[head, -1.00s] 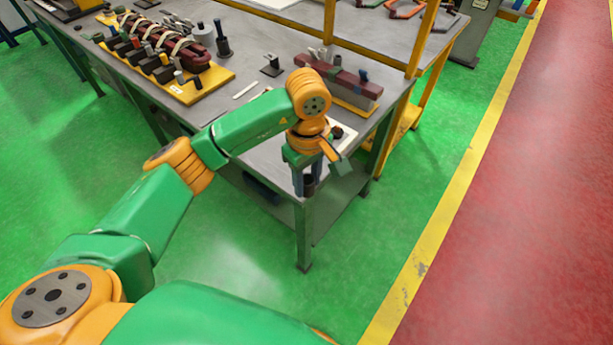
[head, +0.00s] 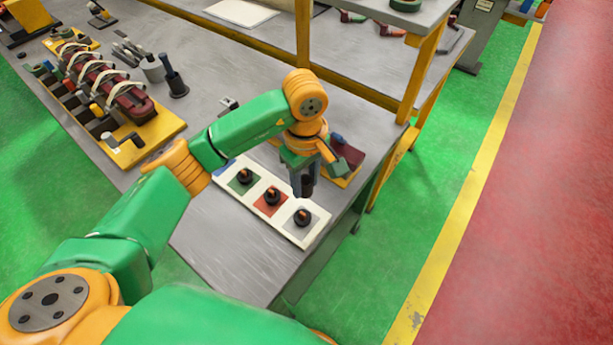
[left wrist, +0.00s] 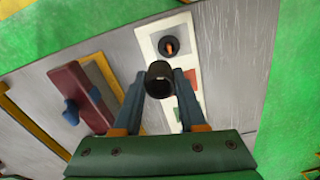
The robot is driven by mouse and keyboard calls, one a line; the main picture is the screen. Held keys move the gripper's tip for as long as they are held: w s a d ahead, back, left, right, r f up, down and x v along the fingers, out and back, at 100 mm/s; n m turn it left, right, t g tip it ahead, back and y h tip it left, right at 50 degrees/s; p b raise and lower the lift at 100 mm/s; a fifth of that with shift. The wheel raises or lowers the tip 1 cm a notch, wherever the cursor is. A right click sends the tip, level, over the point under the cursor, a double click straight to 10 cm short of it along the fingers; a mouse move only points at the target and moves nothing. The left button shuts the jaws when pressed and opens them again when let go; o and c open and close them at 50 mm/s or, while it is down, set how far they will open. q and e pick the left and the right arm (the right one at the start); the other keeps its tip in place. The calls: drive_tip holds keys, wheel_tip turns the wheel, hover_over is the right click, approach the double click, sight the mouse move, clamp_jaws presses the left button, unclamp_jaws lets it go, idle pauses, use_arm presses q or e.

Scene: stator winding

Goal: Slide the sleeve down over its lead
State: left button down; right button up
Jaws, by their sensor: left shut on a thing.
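My left gripper (head: 303,188) is shut on a dark, tube-shaped sleeve (head: 308,184). In the left wrist view the sleeve (left wrist: 159,84) sits between the two fingertips, its round end facing up toward the camera. The sleeve is held just above and behind the end pad of a white strip (head: 284,226). On that grey pad a short copper lead (head: 302,212) stands in a dark round base; the lead also shows in the left wrist view (left wrist: 169,46). The sleeve looks apart from this lead. My right gripper is out of view.
The strip also has a red pad (head: 264,207) and a green pad (head: 236,183), each with a dark copper-tipped piece. A dark red block (left wrist: 78,90) lies beside the strip. A wound stator fixture (head: 150,140) stands on the left. Bare bench lies in front of the strip.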

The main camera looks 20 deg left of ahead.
sight(302, 213)
use_arm(q)
drive_tip(key=f+b, duration=0.1)
drive_tip(key=s+f+b, duration=0.1)
drive_tip(key=f, duration=0.1)
drive_tip(key=s+f+b, duration=0.1)
drive_tip(key=shift+f, duration=0.35)
drive_tip(key=shift+s+f+b, duration=0.2)
drive_tip(key=shift+f+b, duration=0.5)
drive_tip(key=shift+b, duration=0.3)
drive_tip(key=shift+f+b, duration=0.25)
drive_tip(key=shift+b, duration=0.05)
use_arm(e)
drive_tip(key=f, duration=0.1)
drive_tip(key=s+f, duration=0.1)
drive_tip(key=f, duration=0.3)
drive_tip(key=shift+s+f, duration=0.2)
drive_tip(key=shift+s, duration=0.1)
use_arm(q)
drive_tip(key=shift+w, duration=0.1)
drive_tip(key=shift+c, duration=1.9)
unclamp_jaws()
drive_tip(key=shift+r, duration=0.1)
